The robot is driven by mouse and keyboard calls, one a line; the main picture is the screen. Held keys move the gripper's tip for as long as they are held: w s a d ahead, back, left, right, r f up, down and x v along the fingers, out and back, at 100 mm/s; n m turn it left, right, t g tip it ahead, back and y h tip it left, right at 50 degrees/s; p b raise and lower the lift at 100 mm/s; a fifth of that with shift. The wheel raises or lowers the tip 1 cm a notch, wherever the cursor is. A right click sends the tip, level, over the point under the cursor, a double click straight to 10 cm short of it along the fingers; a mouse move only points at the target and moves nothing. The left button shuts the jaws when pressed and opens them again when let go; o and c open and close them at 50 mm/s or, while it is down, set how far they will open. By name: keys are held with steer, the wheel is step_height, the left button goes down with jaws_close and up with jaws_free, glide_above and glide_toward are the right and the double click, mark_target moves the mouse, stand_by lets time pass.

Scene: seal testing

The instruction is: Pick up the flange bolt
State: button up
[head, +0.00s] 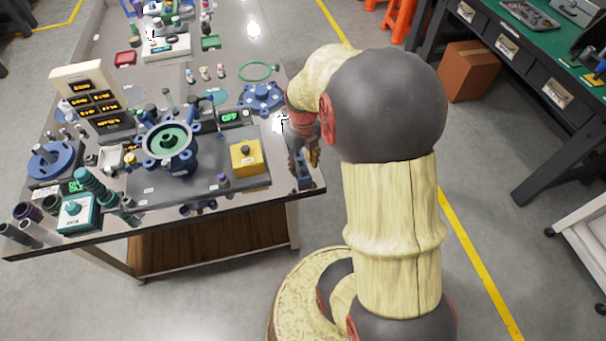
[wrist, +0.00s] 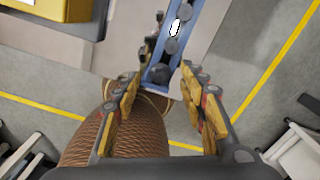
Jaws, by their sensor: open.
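A narrow blue holder (wrist: 150,76) carries a row of dark grey, round-topped pieces that look like bolts; the nearest bolt-like piece (wrist: 159,73) is at its near end. I cannot tell for sure which is the flange bolt. My gripper (wrist: 160,78) is open and empty, its yellow-padded fingers spread to either side of the holder's near end in the wrist view. I cannot tell the height gap between them. In the head view my gripper (head: 312,157) is over the table's right edge, and the blue holder (head: 307,184) shows partly just below it.
A yellow box with a button (head: 245,158) stands on the grey plate, left of my gripper. A blue flanged fixture (head: 167,143) stands at the plate's middle. A blue flange (head: 262,96) and green ring (head: 258,71) lie farther back.

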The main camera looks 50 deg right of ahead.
steer(key=shift+f, duration=0.65)
steer(key=shift+r, duration=0.1)
steer(key=shift+c, duration=0.7)
jaws_close()
